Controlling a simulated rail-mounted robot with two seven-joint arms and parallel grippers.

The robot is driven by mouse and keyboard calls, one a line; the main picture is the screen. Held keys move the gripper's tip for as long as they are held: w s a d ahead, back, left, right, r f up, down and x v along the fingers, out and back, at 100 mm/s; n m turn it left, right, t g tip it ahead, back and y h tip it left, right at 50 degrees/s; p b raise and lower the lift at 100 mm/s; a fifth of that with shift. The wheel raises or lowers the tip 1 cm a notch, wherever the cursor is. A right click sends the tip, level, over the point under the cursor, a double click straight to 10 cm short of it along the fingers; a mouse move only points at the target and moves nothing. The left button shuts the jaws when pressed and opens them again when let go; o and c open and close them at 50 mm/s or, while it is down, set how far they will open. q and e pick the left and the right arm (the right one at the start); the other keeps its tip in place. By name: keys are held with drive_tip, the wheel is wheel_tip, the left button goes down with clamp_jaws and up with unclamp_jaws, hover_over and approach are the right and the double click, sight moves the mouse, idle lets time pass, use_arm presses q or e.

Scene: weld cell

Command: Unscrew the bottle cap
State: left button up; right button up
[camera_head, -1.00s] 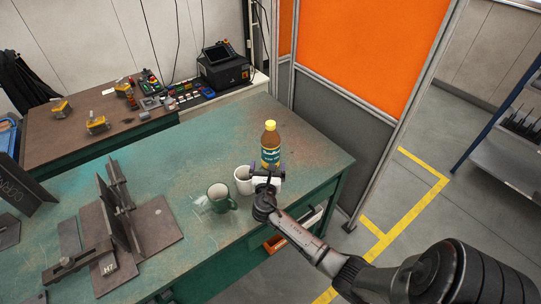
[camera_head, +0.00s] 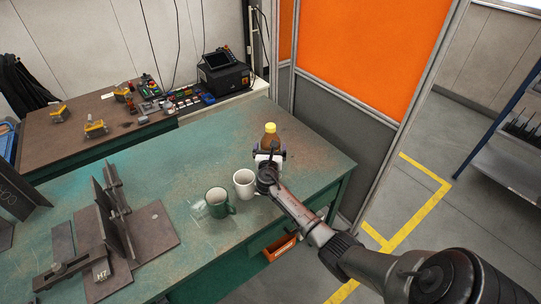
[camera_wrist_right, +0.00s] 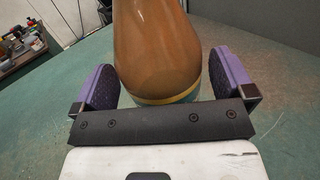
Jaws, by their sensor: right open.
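The brown bottle (camera_head: 270,136) with a yellow cap (camera_head: 270,127) stands upright on the green workbench (camera_head: 165,165), near its right edge. My right gripper (camera_head: 269,149) is at the bottle and hides its lower part in the head view. In the right wrist view my right gripper (camera_wrist_right: 165,88) is open, with its purple finger pads on both sides of the bottle (camera_wrist_right: 158,45). Small gaps show between the pads and the bottle. The cap is outside the wrist view. My left gripper is not in view.
A white mug (camera_head: 243,184) and a dark green mug (camera_head: 217,203) stand on the bench left of my right arm. Steel plates in a fixture (camera_head: 115,225) fill the bench's left part. An orange and grey partition (camera_head: 365,60) stands behind the bench's right end.

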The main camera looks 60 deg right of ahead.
drive_tip(key=shift+w+d, duration=0.3)
drive_tip(key=shift+d, duration=0.25)
drive_tip(key=c, duration=1.1)
drive_tip(key=shift+r, duration=0.15)
